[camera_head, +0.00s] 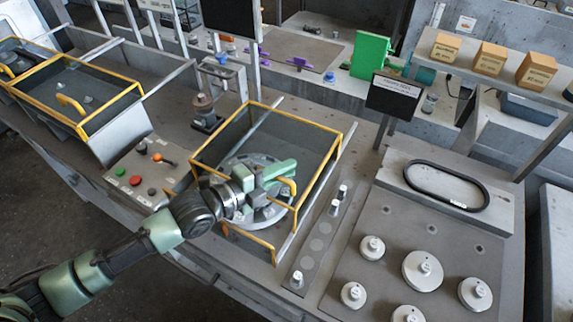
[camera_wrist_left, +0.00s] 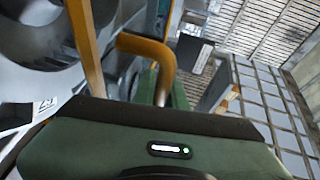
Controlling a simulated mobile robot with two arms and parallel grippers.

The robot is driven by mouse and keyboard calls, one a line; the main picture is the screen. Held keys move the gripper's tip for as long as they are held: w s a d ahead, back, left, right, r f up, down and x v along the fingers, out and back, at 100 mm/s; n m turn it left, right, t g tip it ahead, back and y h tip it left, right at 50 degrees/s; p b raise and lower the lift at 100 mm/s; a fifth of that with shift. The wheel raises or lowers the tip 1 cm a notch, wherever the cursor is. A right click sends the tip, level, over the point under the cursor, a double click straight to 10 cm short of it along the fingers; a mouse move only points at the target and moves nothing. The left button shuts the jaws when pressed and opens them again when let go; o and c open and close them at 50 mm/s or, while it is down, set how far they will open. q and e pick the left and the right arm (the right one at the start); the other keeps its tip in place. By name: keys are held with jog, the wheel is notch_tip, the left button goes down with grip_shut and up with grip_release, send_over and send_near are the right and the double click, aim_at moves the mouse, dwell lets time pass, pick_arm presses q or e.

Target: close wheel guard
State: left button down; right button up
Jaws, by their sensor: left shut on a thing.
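The wheel guard (camera_head: 298,118) is a yellow-framed box with dark see-through panels, near the middle of the head view. It sits between slanted metal rails. A pale round wheel (camera_head: 246,164) shows within its frame, partly covered by my arm. My left gripper (camera_head: 284,181) reaches over the wheel from the lower left and is shut on the guard's yellow handle (camera_head: 291,187). In the left wrist view the curved handle (camera_wrist_left: 150,48) rises just beyond the green gripper body, beside a yellow frame bar (camera_wrist_left: 82,45). The fingertips are mostly hidden there. My right gripper does not show.
A control panel with coloured buttons (camera_head: 135,180) lies left of the guard. Another yellow-framed guard (camera_head: 80,126) stands farther left. To the right are a strip with small metal pegs (camera_head: 297,281), a plate with round metal discs (camera_head: 423,268) and a black sign (camera_head: 394,96).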

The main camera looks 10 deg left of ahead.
pick_arm(q)
jog(key=c, duration=1.7)
grip_release()
jog(key=shift+w, duration=0.1)
jog(key=shift+a, duration=0.1)
jog(key=shift+s+a+f, duration=0.1)
jog(key=shift+s+a, duration=0.15)
jog(key=shift+s, duration=0.05)
jog(key=b+v, duration=0.2)
jog(key=v, duration=0.4)
jog(key=shift+s+a, duration=0.15)
jog(key=shift+a, duration=0.05)
jog(key=shift+s+a+r, duration=0.15)
jog(key=shift+r, duration=0.1)
